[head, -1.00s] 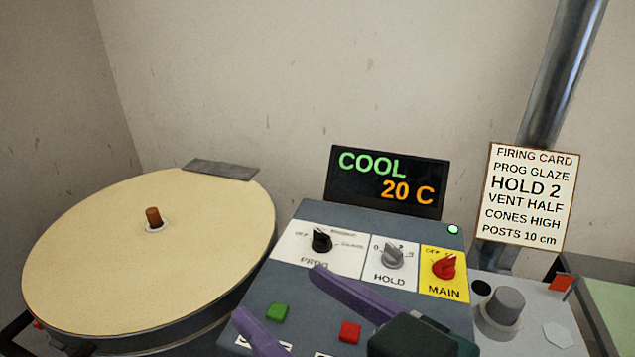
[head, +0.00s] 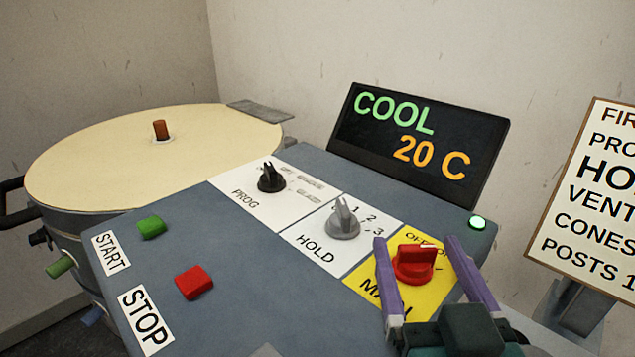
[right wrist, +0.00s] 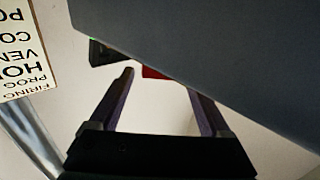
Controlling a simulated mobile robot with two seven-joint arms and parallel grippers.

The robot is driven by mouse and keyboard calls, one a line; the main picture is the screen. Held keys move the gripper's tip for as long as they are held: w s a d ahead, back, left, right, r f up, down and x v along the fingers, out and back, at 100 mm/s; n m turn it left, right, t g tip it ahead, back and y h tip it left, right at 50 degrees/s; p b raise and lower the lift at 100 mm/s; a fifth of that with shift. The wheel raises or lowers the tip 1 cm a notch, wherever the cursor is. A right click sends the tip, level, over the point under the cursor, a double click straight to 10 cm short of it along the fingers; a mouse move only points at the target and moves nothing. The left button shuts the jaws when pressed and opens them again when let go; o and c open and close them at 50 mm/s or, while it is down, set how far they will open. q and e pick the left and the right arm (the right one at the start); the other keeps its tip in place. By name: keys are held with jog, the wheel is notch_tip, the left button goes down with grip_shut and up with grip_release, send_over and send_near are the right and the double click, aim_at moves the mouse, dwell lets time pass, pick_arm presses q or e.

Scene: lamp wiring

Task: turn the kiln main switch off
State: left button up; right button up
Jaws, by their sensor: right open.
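The kiln main switch (head: 414,265) is a red knob on a yellow plate marked MAIN (head: 352,287), at the right of the grey control panel. OFF and ON lettering shows partly behind it; I cannot tell surely which word it points to. My right gripper (head: 415,240) is open, with one purple finger on each side of the red knob. I cannot tell whether either finger touches it. In the right wrist view, a sliver of red (right wrist: 153,72) shows between the fingers, mostly hidden by a dark grey surface. My left gripper is not in view.
The grey HOLD knob (head: 343,222) is just left of my right gripper, with the black PROG knob (head: 270,178) beyond. Green (head: 151,227) and red (head: 194,282) buttons are by START and STOP. The display (head: 418,140) reads COOL 20 C; a green lamp (head: 477,222) is lit.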

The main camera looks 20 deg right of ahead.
jog(key=x, duration=0.5)
jog(key=shift+s+d, duration=0.1)
jog(key=shift+c, duration=0.3)
jog(key=c, duration=0.3)
grip_shut()
